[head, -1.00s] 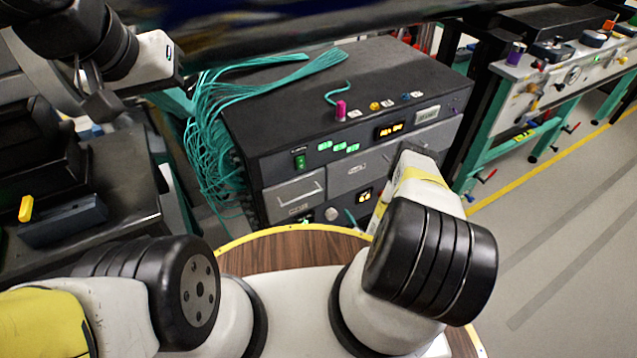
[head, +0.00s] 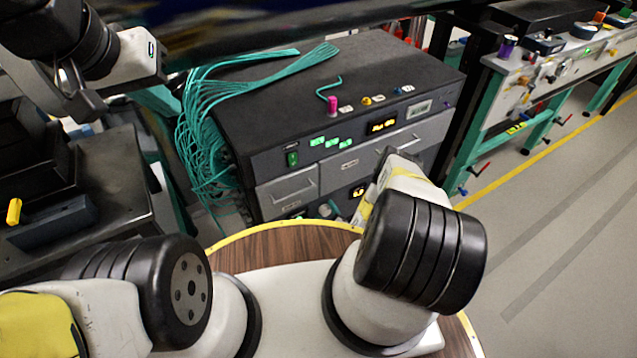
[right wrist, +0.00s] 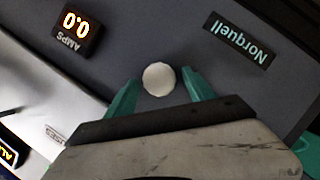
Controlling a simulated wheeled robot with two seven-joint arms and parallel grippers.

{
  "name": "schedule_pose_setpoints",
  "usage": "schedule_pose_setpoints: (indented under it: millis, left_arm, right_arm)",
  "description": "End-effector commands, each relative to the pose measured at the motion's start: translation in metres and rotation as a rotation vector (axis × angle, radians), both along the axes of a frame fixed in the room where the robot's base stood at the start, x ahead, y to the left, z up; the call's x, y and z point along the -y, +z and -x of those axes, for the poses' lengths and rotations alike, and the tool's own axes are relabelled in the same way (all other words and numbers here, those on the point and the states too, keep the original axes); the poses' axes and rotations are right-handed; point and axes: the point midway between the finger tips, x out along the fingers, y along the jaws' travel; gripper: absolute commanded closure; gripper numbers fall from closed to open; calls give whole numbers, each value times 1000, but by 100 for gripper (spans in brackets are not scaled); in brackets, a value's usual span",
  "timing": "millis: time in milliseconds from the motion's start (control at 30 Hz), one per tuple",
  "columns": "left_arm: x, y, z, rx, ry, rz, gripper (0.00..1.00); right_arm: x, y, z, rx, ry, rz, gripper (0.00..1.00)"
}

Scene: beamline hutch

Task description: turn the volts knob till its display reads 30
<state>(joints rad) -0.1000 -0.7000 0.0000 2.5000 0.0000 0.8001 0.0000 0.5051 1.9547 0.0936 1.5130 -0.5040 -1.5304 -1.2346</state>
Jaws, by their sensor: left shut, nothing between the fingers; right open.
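A round white knob (right wrist: 159,79) sits on the dark panel in the right wrist view, between the tips of my right gripper's green fingers (right wrist: 157,93). The fingers are open, with a gap on each side of the knob; whether they reach around it is unclear. A lit display (right wrist: 76,24) marked AMPS reads 0.0 beside it. No volts label is legible, so I cannot tell whether this is the volts knob. In the head view the knob (head: 325,210) is small, low on the rack's front. My left gripper (head: 80,100) is shut and empty at upper left.
The rack (head: 340,75) has a dark top with a pink plug (head: 332,104) and teal cables (head: 205,125). Lit displays (head: 382,124) and drawers are above the knob. A dark bench (head: 110,190) stands left, another bench (head: 545,70) right. Floor at right is clear.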

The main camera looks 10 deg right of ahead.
Motion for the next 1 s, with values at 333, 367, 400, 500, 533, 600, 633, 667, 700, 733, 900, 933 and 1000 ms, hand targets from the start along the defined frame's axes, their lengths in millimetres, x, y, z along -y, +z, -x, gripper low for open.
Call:
schedule_pose_setpoints:
  millis: [333, 367, 400, 500, 533, 600, 633, 667, 700, 733, 900, 933, 1000]
  left_arm:
    - [0, 0, 0, 0, 0, 0, 100]
    - [0, 0, 0, 0, 0, 0, 100]
    - [0, 0, 0, 0, 0, 0, 100]
    - [0, 0, 0, 0, 0, 0, 100]
    - [0, 0, 0, 0, 0, 0, 100]
    - [0, 0, 0, 0, 0, 0, 100]
    - [0, 0, 0, 0, 0, 0, 100]
    - [0, 0, 0, 0, 0, 0, 100]
    - [0, 0, 0, 0, 0, 0, 100]
    - [0, 0, 0, 0, 0, 0, 100]
    - [0, 0, 0, 0, 0, 0, 100]
    - [0, 0, 0, 0, 0, 0, 100]
    - [0, 0, 0, 0, 0, 0, 100]
  right_arm:
    - [0, 0, 0, 0, 0, 0, 87]
    - [0, 0, 1, 0, 0, 0, 93]
    - [0, 0, 0, 0, 0, 0, 100]
    - [0, 0, 0, -1, 0, -2, 100]
    - [0, 0, 0, -2, 0, -4, 100]
    - [0, 0, 1, -5, 0, -13, 100]
    - [0, 0, 1, -6, -1, -19, 100]
    - [0, 1, 0, -9, 0, -25, 100]
    - [0, 1, 0, -13, 0, -37, 100]
    - [0, 1, 0, -17, -1, -49, 100]
    - [2, 2, 0, -49, -1, -137, 100]
    - [2, 2, 0, -56, 1, -158, 100]
    - [2, 2, 0, -77, 0, -212, 100]
